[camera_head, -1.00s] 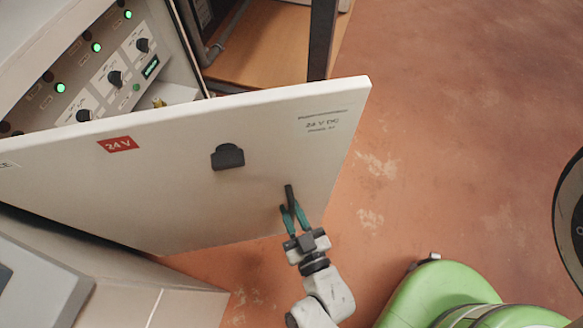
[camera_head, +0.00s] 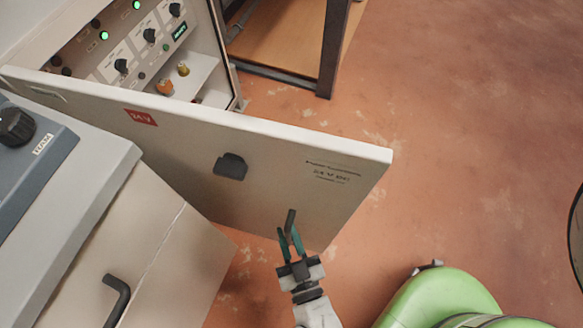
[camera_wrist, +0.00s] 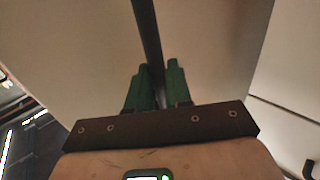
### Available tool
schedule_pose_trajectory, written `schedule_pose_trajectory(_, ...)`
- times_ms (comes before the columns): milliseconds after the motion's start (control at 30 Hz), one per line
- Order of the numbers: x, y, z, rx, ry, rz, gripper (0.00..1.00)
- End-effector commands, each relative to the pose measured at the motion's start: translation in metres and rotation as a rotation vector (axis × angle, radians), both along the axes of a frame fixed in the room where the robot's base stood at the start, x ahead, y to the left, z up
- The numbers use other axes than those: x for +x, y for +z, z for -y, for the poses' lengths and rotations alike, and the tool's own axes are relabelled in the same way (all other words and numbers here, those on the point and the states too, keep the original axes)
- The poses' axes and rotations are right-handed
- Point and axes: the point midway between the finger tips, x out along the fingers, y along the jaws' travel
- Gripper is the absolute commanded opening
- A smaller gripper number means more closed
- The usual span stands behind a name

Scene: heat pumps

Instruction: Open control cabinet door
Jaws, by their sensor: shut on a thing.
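The control cabinet door (camera_head: 265,185) is a white panel with a red 24 V label and a dark latch piece. It stands wide open, swung away from the cabinet (camera_head: 130,50), whose knobs and green lights show behind it. My gripper (camera_head: 289,228) is at the door's lower right part. Its green fingers are shut on the dark bar handle (camera_head: 291,218). In the wrist view the handle (camera_wrist: 147,40) runs between the two green fingers (camera_wrist: 155,88), in front of the pale door face (camera_wrist: 80,50).
A grey-topped unit (camera_head: 50,190) with a black knob and a dark handle (camera_head: 117,298) stands at the left, close to the door's outer face. A dark metal frame (camera_head: 333,50) stands behind.

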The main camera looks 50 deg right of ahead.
Motion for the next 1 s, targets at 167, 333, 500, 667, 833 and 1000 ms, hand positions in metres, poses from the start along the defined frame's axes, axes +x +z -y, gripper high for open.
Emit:
schedule_pose_trajectory(167, 0.0049, 0.0, -0.0061, 0.001, 0.019, -0.002, 0.0)
schedule_pose_trajectory(333, 0.0051, 0.0, -0.006, 0.0, 0.019, -0.001, 0.22)
schedule_pose_trajectory(500, 0.0046, 0.0002, -0.0055, 0.002, 0.016, 0.001, 0.38)
schedule_pose_trajectory(667, 0.0037, 0.0003, -0.0047, 0.002, 0.013, 0.0, 0.38)
schedule_pose_trajectory(833, 0.0029, 0.0004, -0.004, 0.003, 0.011, 0.001, 0.38)
schedule_pose_trajectory(1000, 0.0019, 0.0003, -0.004, 0.003, 0.009, 0.001, 0.38)
